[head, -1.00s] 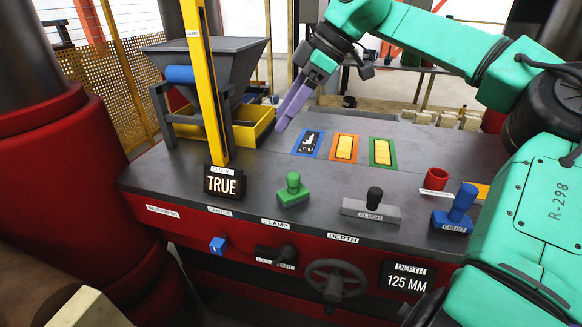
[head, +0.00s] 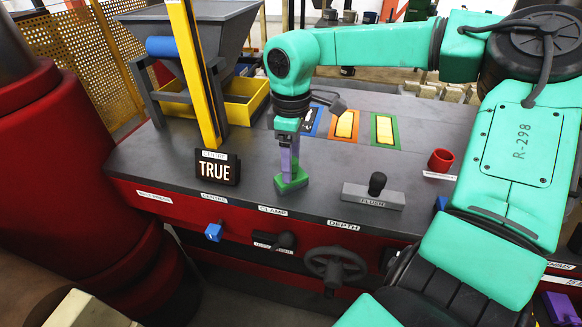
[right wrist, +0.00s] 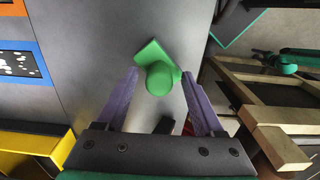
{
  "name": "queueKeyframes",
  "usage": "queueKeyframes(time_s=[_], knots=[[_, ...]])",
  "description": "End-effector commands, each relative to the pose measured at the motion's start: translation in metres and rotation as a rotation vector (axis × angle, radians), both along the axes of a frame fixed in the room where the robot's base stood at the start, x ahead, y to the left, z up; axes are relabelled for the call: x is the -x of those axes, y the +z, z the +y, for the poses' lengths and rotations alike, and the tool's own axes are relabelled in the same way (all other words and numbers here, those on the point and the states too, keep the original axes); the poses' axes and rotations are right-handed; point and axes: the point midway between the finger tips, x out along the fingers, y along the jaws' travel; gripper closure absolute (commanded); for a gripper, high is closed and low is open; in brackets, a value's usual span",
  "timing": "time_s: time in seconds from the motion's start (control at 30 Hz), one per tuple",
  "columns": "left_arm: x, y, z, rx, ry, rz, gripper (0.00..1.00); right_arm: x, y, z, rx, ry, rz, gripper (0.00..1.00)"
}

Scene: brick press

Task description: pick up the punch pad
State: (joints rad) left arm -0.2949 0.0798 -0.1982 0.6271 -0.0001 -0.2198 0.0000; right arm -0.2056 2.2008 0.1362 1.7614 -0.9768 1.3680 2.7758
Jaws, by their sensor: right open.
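A green pad with an upright round-topped handle (head: 291,183) stands on the grey bench top, above the CLAMP label; I can read no name on it. It also shows in the right wrist view, its round green knob (right wrist: 160,78) seen from above. My right gripper (head: 288,163) points down over this pad. In the right wrist view its two purple fingers (right wrist: 158,88) are open, one on each side of the knob. In the head view the fingers hide most of the handle. My left gripper is not in view.
Blue, orange (head: 344,126) and green framed plates lie behind. A TRUE display (head: 217,168) and yellow post (head: 195,75) stand left. My right arm hides the bench's right side.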

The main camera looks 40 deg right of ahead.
Motion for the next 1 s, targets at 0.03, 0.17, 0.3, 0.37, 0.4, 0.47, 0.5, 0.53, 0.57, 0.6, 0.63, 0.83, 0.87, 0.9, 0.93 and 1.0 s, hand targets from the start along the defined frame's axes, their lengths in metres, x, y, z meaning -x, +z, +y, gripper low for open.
queueKeyframes(time_s=[0.03,0.17,0.3,0.37,0.4,0.47,0.5,0.53,0.57,0.6,0.63,0.83,0.87,0.9,0.93,1.0], knots=[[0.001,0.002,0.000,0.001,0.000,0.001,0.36,0.000,-0.003,0.000,-0.002,0.001,0.001,0.30],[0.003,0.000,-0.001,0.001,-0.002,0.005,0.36,0.000,-0.006,0.000,-0.001,0.000,-0.002,0.30],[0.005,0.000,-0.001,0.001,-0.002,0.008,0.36,0.000,-0.006,0.000,-0.001,0.000,-0.001,0.57],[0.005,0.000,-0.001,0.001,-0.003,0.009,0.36,0.000,-0.006,0.000,-0.001,0.000,-0.001,0.80],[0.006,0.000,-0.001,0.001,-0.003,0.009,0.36,0.000,-0.006,0.000,-0.001,0.000,-0.001,0.95],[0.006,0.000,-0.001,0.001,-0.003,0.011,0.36,0.000,-0.006,0.000,-0.001,0.000,-0.001,1.00],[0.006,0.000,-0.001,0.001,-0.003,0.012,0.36,0.000,-0.005,0.000,0.000,0.000,-0.002,1.00],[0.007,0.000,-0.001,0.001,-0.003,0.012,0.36,0.000,-0.005,0.000,0.000,0.000,-0.002,1.00],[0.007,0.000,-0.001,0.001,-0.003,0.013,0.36,0.000,-0.005,0.000,0.000,0.000,-0.002,1.00],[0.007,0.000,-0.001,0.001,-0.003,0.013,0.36,0.000,-0.005,0.000,-0.001,0.000,-0.002,1.00],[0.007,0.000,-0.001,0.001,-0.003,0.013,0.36,0.000,-0.005,0.000,0.000,0.000,-0.002,1.00],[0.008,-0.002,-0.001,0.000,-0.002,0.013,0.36,-0.001,0.001,0.000,0.001,-0.001,-0.003,1.00],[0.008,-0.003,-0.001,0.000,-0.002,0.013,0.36,-0.001,0.004,0.000,0.002,-0.001,-0.004,1.00],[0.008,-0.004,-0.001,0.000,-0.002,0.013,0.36,-0.001,0.009,0.000,0.001,-0.001,-0.004,1.00],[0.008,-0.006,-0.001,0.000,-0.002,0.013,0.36,-0.001,0.014,0.000,0.002,-0.001,-0.006,1.00],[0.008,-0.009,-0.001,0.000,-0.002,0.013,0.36,-0.001,0.030,0.000,0.002,-0.001,-0.008,1.00]])
